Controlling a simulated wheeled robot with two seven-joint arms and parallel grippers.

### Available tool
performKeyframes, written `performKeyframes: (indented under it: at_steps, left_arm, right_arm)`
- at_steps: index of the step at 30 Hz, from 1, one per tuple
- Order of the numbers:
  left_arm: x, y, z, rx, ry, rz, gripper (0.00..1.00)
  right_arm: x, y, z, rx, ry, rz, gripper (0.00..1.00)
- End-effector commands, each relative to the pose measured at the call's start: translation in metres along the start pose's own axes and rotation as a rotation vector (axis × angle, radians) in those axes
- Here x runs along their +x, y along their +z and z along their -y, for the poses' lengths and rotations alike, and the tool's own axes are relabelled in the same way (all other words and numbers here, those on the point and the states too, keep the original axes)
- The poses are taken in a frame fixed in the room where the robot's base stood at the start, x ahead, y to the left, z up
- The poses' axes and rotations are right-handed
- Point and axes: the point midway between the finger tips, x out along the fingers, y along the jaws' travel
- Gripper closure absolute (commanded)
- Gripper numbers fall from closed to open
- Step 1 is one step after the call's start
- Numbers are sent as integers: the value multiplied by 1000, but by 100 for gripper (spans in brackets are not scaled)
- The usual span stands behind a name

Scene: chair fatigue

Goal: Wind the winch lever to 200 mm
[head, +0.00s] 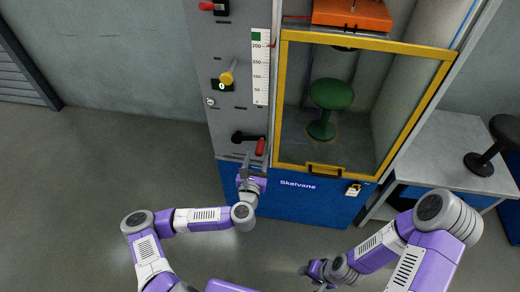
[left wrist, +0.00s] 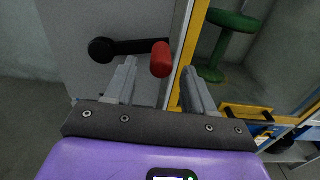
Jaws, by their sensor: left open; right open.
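The winch lever is a black crank (head: 243,137) with a red handle (head: 260,147), low on the grey panel. In the left wrist view the black arm (left wrist: 125,46) runs right to the red handle (left wrist: 160,59). The white scale (head: 260,68) has marks including 200 and 250, with a small red pointer (head: 271,45) near its top. My left gripper (head: 246,165) is open just below the handle. In the wrist view the handle shows between its fingers (left wrist: 160,80), with gaps at both sides. My right gripper (head: 318,272) is open and empty, low in the head view.
A yellow-framed clear door (head: 367,40) encloses a green stool (head: 330,94) beside the panel. An orange block (head: 352,15) hangs above it. A yellow knob (head: 228,76) and red switch (head: 208,6) sit higher on the panel. A grey table (head: 440,150) holds a black stool (head: 480,163).

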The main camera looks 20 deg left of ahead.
Motion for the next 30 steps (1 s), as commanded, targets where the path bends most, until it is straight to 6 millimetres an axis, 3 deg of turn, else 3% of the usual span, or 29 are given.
performKeyframes:
  at_steps: [9, 21, 30]
  left_arm:
    - [48, -1, 1, 4, -3, 0, 46]
    - [58, 0, 2, 4, -5, -2, 46]
    - [58, 0, 2, 4, -6, -2, 90]
  right_arm:
    - [12, -1, -4, 0, 0, 0, 46]
    - [13, -1, -5, 0, 0, 0, 46]
    - [13, -1, -5, 0, 0, 0, 46]
